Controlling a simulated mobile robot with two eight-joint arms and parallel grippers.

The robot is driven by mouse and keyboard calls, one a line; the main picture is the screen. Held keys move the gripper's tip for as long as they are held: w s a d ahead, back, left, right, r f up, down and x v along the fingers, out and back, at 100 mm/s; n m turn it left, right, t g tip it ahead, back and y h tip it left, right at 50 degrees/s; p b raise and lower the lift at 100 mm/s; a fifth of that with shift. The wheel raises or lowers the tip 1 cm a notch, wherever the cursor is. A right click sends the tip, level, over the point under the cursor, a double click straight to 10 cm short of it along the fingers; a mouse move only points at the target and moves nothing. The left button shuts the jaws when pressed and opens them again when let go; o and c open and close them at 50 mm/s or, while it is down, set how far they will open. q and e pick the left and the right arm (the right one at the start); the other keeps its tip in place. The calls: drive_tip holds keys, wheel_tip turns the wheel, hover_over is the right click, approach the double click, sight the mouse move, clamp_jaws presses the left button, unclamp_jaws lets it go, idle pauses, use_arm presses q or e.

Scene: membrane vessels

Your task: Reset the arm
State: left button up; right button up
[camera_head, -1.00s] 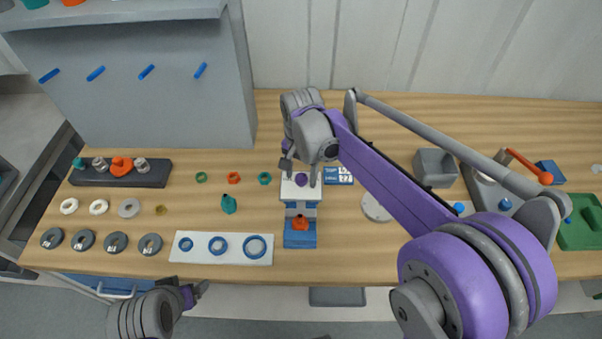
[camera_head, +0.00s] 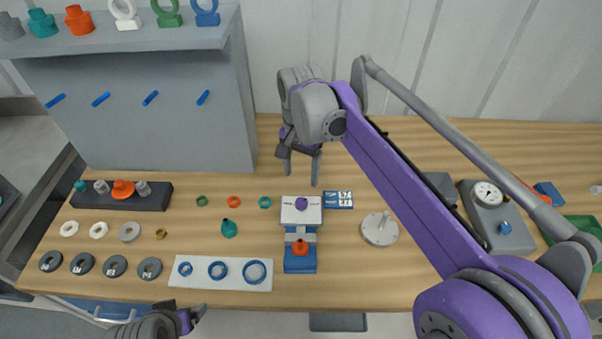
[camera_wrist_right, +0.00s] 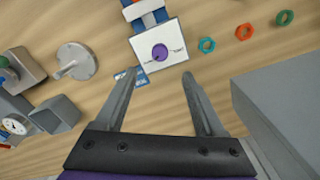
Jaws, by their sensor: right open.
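My right gripper (camera_head: 299,172) is open and empty. It hangs above the table behind the blue and white device (camera_head: 301,213), which has a purple knob on top and an orange part at its front. In the right wrist view my two fingers (camera_wrist_right: 160,88) are spread apart, and the device's white plate with the purple knob (camera_wrist_right: 160,52) lies beyond their tips, apart from them. My left gripper (camera_head: 193,317) is at the bottom edge, in front of the table; its fingers are too small to tell open from shut.
A grey shelf unit (camera_head: 160,110) stands close on the left of my right gripper. A white plate with blue rings (camera_head: 200,282), dark discs (camera_head: 83,263), coloured nuts (camera_head: 234,201) and a round grey disc (camera_head: 379,229) lie on the table. A gauge box (camera_head: 496,218) stands at the right.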

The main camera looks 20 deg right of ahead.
idle(0.3)
drive_tip(key=s+d+f+n+t, duration=0.1)
drive_tip(key=s+f+n, duration=0.2)
drive_tip(key=s, duration=0.4)
drive_tip(key=s+d+f+n+t, duration=0.2)
drive_tip(key=s+f, duration=0.3)
drive_tip(key=s, duration=0.1)
drive_tip(key=s+d+f+n+t, duration=0.1)
drive_tip(key=s+f+n+t, duration=0.1)
drive_tip(key=s, duration=0.5)
drive_tip(key=shift+s+d+f+n, duration=0.2)
drive_tip(key=shift+f+n, duration=0.2)
drive_tip(key=shift+f, duration=0.25)
drive_tip(key=shift+s+d+f+n, duration=0.15)
drive_tip(key=shift+f+n, duration=0.25)
drive_tip(key=shift+f, duration=0.25)
drive_tip(key=shift+w, duration=0.1)
